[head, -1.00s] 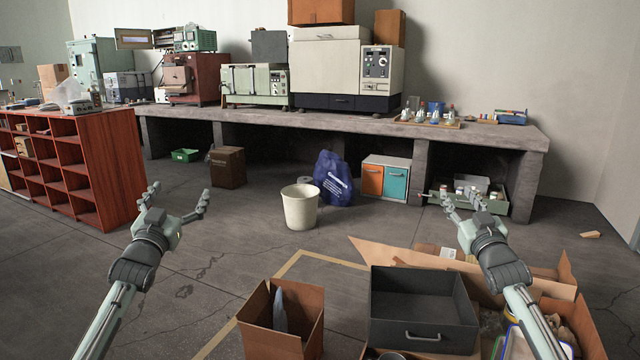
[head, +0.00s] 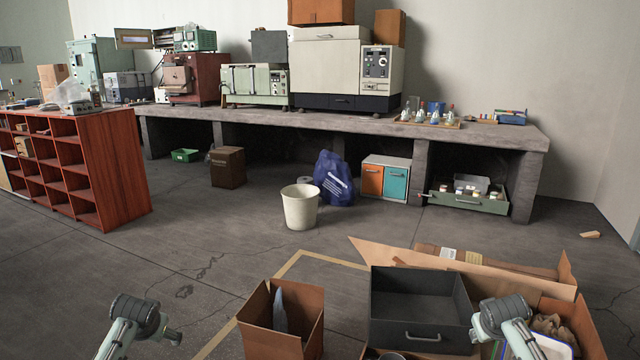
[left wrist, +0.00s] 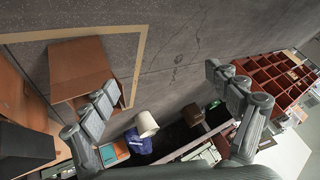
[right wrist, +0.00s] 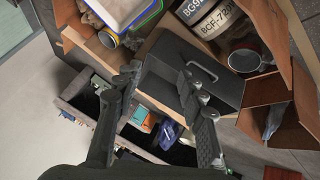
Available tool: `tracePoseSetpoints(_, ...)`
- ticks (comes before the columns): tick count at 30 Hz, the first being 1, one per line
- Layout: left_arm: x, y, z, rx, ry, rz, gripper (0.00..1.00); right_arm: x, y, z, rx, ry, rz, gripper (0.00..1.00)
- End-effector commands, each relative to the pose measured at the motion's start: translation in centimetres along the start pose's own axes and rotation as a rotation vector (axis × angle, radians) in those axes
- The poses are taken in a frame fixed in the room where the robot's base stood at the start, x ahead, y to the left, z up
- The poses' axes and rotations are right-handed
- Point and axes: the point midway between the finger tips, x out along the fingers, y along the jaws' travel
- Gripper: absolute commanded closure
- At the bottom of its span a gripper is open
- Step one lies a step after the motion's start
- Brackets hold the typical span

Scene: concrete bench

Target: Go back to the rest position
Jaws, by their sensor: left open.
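My left gripper (head: 168,333) is low at the front left in the head view, over bare floor and left of an open cardboard box (head: 281,320). In the left wrist view its fingers (left wrist: 158,84) are spread with nothing between them. My right gripper (head: 478,332) is at the front right, by the right edge of the dark grey drawer (head: 418,298). In the right wrist view its fingers (right wrist: 158,76) are apart and empty, with the drawer behind them. I cannot tell if it touches the drawer in the head view.
Open cardboard boxes with packing and other items (head: 552,318) crowd the front right. A white bin (head: 300,208) and blue bag (head: 333,178) stand on the floor before the concrete bench (head: 300,120). A red-brown shelf (head: 115,165) stands left. The middle floor is clear.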

Motion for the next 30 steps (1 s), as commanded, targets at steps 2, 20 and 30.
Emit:
tracePoseSetpoints(2,0.2,2.1,3.6,0.016,-0.025,0.024,0.11,0.2,-2.1,3.6,-0.017,-0.025,-0.024,0.6)
tracePoseSetpoints(20,-9.4,14.5,34.3,0.069,-0.262,0.233,0.11,-9.4,-14.5,34.3,-0.068,-0.262,-0.233,0.6)
tracePoseSetpoints(30,-10.5,14.8,35.8,0.067,-0.278,0.243,0.11,-10.5,-14.8,35.8,-0.067,-0.278,-0.243,0.6)
